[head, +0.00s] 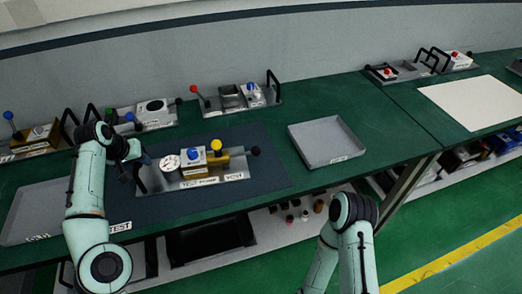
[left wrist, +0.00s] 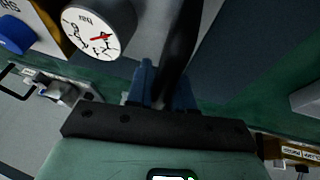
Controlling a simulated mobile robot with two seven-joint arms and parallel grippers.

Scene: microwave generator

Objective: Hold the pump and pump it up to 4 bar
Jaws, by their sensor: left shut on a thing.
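The test pump (head: 205,182) sits on the dark mat in the head view. It has a white round gauge (head: 170,162), a blue knob (head: 215,145), a yellow part and a lever with a black knob (head: 255,151) at its right. My left gripper (head: 142,165) is at the pump's left end. In the left wrist view its blue fingers (left wrist: 163,88) are shut around a black handle (left wrist: 178,45). The gauge (left wrist: 95,33) shows there upside down with a red needle; I cannot read its value. My right arm shows at the lower right, but its gripper is out of view.
A grey tray (head: 325,142) lies right of the mat (head: 268,178), and another grey tray (head: 40,205) lies at the left. Several other devices with levers and handles stand along the back wall. A white sheet (head: 475,102) lies on the right bench.

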